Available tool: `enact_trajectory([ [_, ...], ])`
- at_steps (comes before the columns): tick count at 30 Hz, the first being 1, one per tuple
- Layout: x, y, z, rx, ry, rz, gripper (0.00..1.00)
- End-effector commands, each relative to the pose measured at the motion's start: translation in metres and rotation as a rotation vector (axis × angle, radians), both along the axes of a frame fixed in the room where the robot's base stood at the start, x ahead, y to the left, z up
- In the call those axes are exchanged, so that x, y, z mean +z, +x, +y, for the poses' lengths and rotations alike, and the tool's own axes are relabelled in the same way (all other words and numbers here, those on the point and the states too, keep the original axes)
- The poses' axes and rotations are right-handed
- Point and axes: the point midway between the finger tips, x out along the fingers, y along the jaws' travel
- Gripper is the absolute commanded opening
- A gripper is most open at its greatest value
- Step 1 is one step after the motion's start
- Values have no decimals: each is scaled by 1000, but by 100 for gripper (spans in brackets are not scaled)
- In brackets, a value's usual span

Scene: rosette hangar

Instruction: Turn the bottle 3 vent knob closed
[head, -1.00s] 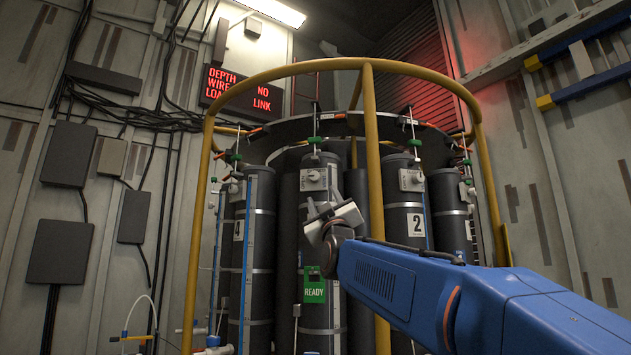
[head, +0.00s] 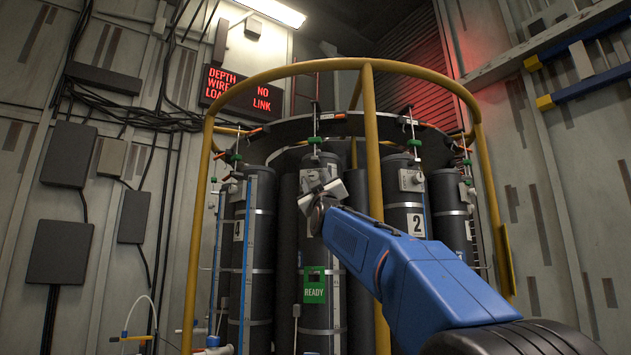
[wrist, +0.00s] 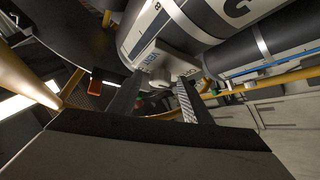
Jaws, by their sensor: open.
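The middle bottle (head: 313,255), between those marked 4 and 2, is a dark upright cylinder with a green READY tag (head: 314,293); its own number is hidden. I take it as bottle 3. Its pale valve block (head: 314,176) sits near the top, partly behind my gripper (head: 325,193). In the wrist view my gripper (wrist: 158,98) is open, its two dark fingers apart. The pale block (wrist: 151,50) with lettering lies just beyond them. A small pale knob (wrist: 160,80) shows between the fingertips; I cannot tell whether they touch it, nor its turn position.
A yellow rail cage (head: 372,150) stands around the bottles, with an upright just right of my gripper. Bottle 2 (head: 405,190) stands to the right, bottle 4 (head: 258,220) to the left. A red-lettered display (head: 240,90) hangs on the back wall.

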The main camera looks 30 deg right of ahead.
Motion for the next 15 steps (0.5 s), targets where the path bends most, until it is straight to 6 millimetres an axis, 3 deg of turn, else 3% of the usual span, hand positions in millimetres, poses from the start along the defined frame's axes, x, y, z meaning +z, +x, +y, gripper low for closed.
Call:
enact_trajectory([
  [10, 2, 3, -1, 0, 0, 1, 45],
  [11, 2, 3, -1, 0, 0, 1, 42],
  [15, 2, 3, -1, 1, 0, 1, 9],
])
